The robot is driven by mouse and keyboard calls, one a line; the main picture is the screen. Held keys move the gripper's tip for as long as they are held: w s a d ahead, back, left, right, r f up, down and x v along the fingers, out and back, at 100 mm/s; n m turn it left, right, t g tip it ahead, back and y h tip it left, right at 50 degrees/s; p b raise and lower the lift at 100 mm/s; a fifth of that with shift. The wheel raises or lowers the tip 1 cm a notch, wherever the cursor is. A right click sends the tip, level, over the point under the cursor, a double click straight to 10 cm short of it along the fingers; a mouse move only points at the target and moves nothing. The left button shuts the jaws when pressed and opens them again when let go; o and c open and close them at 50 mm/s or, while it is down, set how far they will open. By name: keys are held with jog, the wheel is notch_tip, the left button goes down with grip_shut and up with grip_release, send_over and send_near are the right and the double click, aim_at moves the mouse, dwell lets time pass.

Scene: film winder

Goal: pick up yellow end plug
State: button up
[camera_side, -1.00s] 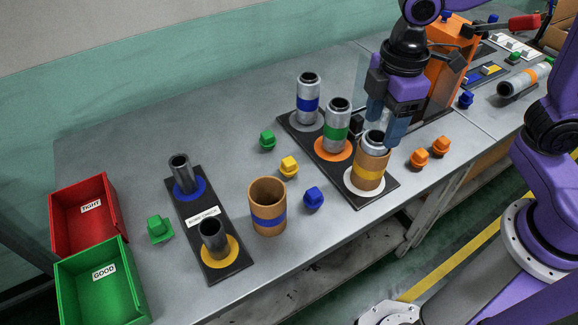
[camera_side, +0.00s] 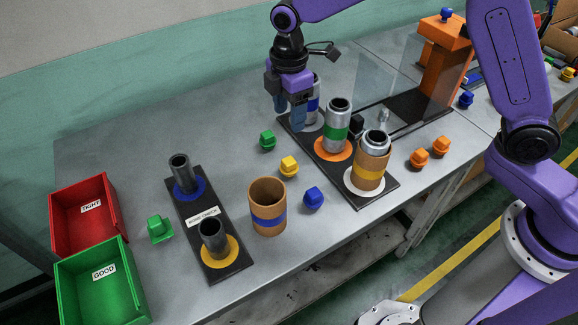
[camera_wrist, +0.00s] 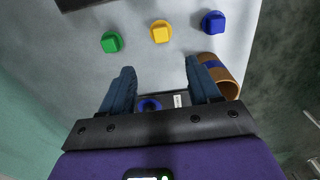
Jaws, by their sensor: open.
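The yellow end plug (camera_side: 289,167) stands on the grey table in the side view, between a green plug (camera_side: 267,140) and a blue plug (camera_side: 313,199). In the wrist view the yellow end plug (camera_wrist: 160,32) is near the top, beyond my fingertips and roughly centred between them. My gripper (camera_side: 288,115) is open and empty, above the table and behind the yellow plug, beside the blue-banded cylinder. In the wrist view my gripper (camera_wrist: 158,72) has its two blue fingers wide apart. Nothing hides the yellow plug.
A brown tube with a blue band (camera_side: 267,207) stands in front. A gauge board (camera_side: 222,262) and red (camera_side: 84,222) and green bins (camera_side: 103,285) are left.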

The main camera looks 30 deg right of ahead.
aim_at(289, 161)
notch_tip(289, 161, down, 14)
jog(key=shift+f, duration=0.2)
dwell(0.4)
jog(key=c, duration=1.1)
